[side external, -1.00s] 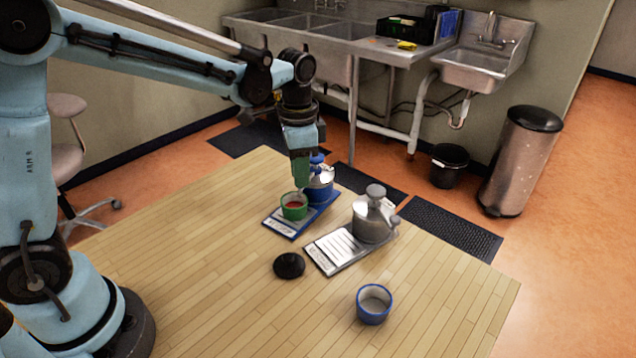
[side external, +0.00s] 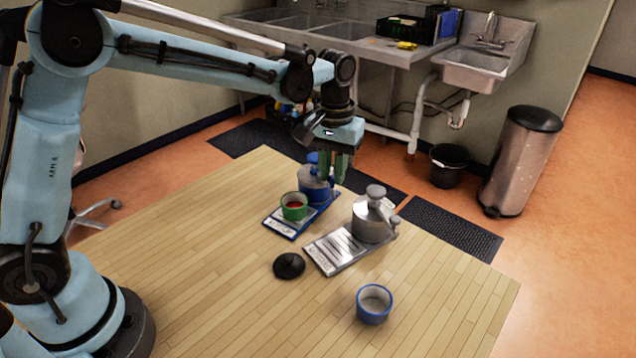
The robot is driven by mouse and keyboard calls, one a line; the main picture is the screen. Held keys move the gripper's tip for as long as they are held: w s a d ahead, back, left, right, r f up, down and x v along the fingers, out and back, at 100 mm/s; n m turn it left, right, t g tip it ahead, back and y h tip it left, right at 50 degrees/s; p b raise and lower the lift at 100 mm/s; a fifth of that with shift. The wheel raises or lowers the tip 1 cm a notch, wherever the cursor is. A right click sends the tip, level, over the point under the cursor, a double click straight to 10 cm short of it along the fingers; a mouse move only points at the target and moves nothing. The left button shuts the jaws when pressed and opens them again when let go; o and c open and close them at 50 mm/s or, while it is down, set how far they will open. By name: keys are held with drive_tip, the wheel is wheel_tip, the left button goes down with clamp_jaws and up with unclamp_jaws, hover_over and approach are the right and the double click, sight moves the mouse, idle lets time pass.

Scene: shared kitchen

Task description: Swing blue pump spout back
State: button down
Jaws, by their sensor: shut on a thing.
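The blue pump (side external: 312,188) has a blue body, a grey shoulder and a blue top knob. It stands upright at the back end of a blue-edged tray (side external: 284,233). My gripper (side external: 334,180) has green fingers and is at the right side of the blue pump, low beside its top. It is shut on the blue pump's spout, which the fingers mostly hide. A green cup (side external: 294,213) with red contents sits on the tray in front of the pump, with no spout visible over it.
A grey pump (side external: 372,222) stands on a grey tray (side external: 323,260) to the right. A black lid (side external: 289,265) and an empty blue cup (side external: 374,303) lie nearer the front. The table's (side external: 200,260) left and front areas are clear. Sinks and a bin (side external: 519,160) stand beyond.

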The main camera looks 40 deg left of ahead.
drive_tip(key=shift+w+d+n, duration=0.2)
drive_tip(key=shift+w+n, duration=0.55)
drive_tip(key=shift+n, duration=0.55)
drive_tip(key=c, duration=1)
unclamp_jaws()
wheel_tip(320, 180, up, 12)
drive_tip(key=shift+r, duration=0.1)
